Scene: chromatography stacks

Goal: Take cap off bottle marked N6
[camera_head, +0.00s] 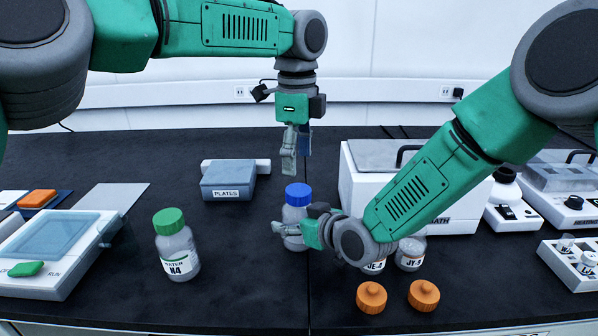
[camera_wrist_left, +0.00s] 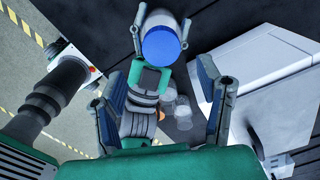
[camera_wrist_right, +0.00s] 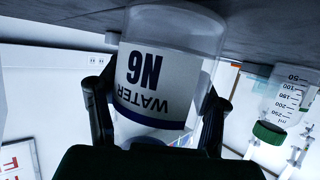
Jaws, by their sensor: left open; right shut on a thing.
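The bottle marked N6 (camera_head: 293,216) stands upright on the black bench with its blue cap (camera_head: 299,194) on. Its label reads "WATER N6" upside down in the right wrist view (camera_wrist_right: 150,72). My right gripper (camera_head: 290,234) is shut around the bottle's body from the right, below the cap; its fingers flank the bottle in the right wrist view. My left gripper (camera_head: 292,163) points down above the cap, open and empty, apart from it. In the left wrist view the blue cap (camera_wrist_left: 161,45) shows beyond and between my open left fingers.
A green-capped N4 bottle (camera_head: 175,252) stands to the left. Bottles JE-4 (camera_head: 374,267) and JY-5 (camera_head: 411,252) are partly behind my right arm. Two orange caps (camera_head: 371,297) (camera_head: 423,295) lie in front. A PLATES box (camera_head: 228,180) sits behind left, a white bath (camera_head: 460,215) at right.

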